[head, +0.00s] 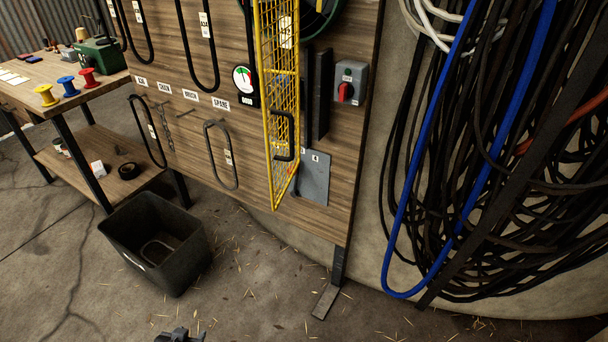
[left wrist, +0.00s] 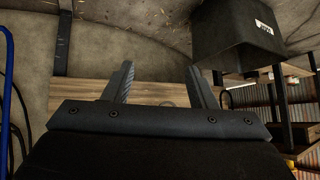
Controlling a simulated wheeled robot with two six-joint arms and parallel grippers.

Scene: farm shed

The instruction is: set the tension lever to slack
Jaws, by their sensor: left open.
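The wooden board (head: 185,60) stands upright in the head view. A yellow mesh guard (head: 268,60) with a black handle (head: 284,138) stands out from it. Beside the guard is a dark upright bar (head: 323,95) above a grey plate (head: 315,180) with small white labels. I cannot tell whether this bar is the tension lever, nor how it is set. The tip of my left gripper (head: 180,335) shows at the bottom edge, low and well apart from the board. In the left wrist view its fingers (left wrist: 160,68) are apart with nothing between them. My right gripper is not seen.
A grey switch box with a red knob (head: 345,92) and a gauge (head: 242,80) are on the board. A black bin (head: 190,262) stands on the floor, also in the left wrist view (left wrist: 235,35). A workbench (head: 95,82) is at left; hoses (head: 400,200) hang at right.

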